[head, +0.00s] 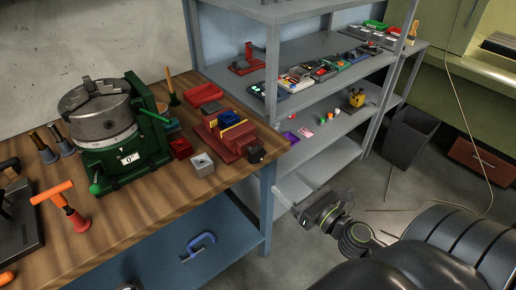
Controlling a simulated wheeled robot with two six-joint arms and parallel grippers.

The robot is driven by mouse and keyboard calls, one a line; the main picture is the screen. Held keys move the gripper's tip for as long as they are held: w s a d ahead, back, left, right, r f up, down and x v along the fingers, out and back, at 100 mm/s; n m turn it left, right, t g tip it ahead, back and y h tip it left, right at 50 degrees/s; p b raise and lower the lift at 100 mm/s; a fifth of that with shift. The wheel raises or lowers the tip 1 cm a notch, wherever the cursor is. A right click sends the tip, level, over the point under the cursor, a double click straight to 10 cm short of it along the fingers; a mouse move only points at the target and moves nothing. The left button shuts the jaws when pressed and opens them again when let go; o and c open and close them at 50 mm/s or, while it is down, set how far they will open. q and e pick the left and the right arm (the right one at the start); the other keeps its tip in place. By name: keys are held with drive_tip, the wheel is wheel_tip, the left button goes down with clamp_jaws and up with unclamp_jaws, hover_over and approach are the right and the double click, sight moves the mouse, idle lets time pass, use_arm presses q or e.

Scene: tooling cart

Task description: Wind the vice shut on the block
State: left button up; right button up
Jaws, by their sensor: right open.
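A red vice (237,143) sits near the right end of the wooden workbench. A blue piece (229,118) and a yellow strip show between its upper parts; I cannot tell which is the block or whether the jaws touch it. A dark knob-like part (256,154) is at the vice's front right end, near the bench edge. My right gripper (305,216) is open, apart from the vice, to the right of and below it in the picture, beyond the bench edge. Its fingertips are small and dark here. My left gripper is not in view.
A green rotary table with a grey chuck (100,112) stands left of the vice. A grey block with a hole (202,164) and red bins (204,94) are close to the vice. A grey shelf rack (320,145) stands right of the bench. An orange-handled tool (70,212) is at left.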

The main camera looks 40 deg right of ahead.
drive_tip(key=p, duration=0.4)
approach(259, 157)
drive_tip(key=w, duration=0.4)
drive_tip(key=w+p, duration=0.1)
drive_tip(key=w, duration=0.3)
drive_tip(key=shift+w+a+r+p, duration=0.15)
drive_tip(key=shift+w+a+p, duration=0.15)
drive_tip(key=shift+w+p, duration=0.1)
drive_tip(key=shift+w, duration=0.85)
drive_tip(key=c, duration=1)
drive_tip(key=shift+o, duration=0.2)
